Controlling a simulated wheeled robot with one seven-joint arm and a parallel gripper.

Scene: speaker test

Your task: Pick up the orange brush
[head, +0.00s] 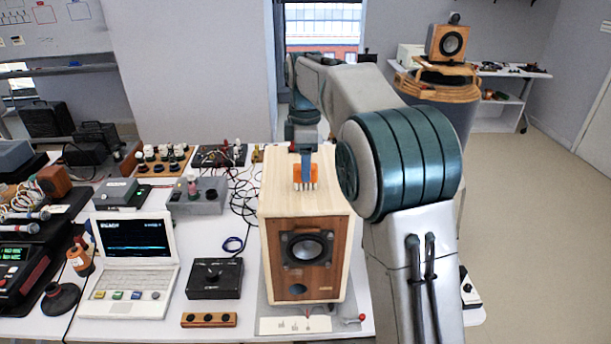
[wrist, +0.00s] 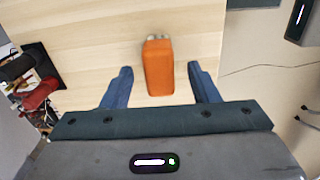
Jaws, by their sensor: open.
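The orange brush (head: 304,173) lies on top of the wooden speaker (head: 275,200) in the head view, with pale bristles toward the camera. In the wrist view the orange brush (wrist: 158,68) is a block with its bristle end at the top, on the speaker's pale wood top (wrist: 90,50). My gripper (head: 305,157) is over the speaker top, just behind or above the brush. In the wrist view my gripper (wrist: 160,80) is open, with one blue finger on each side of the brush's near end. A gap shows on both sides, and neither finger appears to touch it.
A laptop (head: 135,245), a black box (head: 214,278) and a grey box with knobs (head: 197,194) stand on the white table (head: 250,255) left of the speaker. Loose black cables lie beside the speaker. Another small speaker (head: 449,43) stands at the back right. Open floor is at the right.

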